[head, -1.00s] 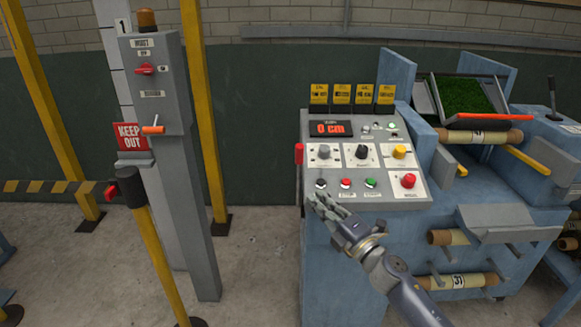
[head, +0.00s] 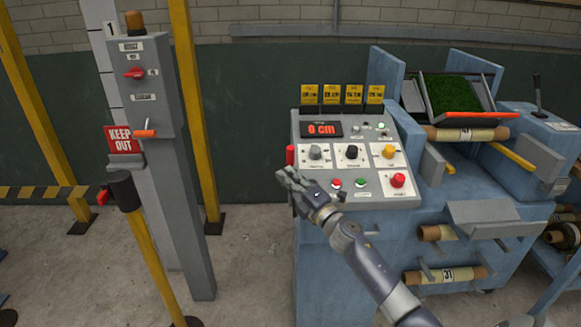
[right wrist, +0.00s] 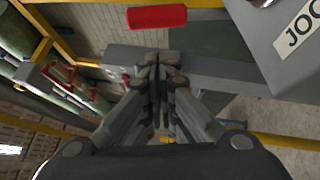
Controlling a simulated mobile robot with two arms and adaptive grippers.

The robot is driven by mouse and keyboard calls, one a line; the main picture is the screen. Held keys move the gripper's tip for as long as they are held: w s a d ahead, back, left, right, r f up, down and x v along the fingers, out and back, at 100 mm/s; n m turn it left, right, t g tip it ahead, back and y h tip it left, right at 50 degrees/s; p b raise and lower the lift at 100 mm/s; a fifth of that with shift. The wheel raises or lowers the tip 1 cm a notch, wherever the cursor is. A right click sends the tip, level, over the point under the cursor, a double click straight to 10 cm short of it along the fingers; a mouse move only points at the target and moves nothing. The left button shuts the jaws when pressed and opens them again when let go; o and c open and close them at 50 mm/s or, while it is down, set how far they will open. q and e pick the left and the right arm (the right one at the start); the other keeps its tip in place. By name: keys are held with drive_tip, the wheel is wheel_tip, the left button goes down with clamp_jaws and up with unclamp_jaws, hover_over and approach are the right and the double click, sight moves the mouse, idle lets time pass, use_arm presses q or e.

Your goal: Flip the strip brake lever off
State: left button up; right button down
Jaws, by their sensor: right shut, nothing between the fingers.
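A red handle (head: 290,155) sticks up at the left side of the control console (head: 385,200). It shows as a red bar at the top of the right wrist view (right wrist: 157,17). A black-handled lever (head: 537,92) stands upright on the blue machine at the far right. No readable label shows which of these is the strip brake lever. My right gripper (head: 283,177) is shut and empty at the console's front left corner, just below the red handle and apart from it. Its closed fingers (right wrist: 157,78) fill the middle of the right wrist view. My left gripper is out of view.
The console carries knobs, buttons and a red display reading 0 cm (head: 322,129). A grey post (head: 150,90) with a red switch and orange lever stands left, beside a yellow barrier post (head: 150,255). Open floor lies between post and console.

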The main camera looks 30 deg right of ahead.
drive_tip(key=shift+w+d+r, duration=0.15)
drive_tip(key=shift+w+d, duration=0.4)
drive_tip(key=shift+w+d+r, duration=0.15)
drive_tip(key=shift+w+d, duration=0.35)
drive_tip(key=shift+d, duration=0.05)
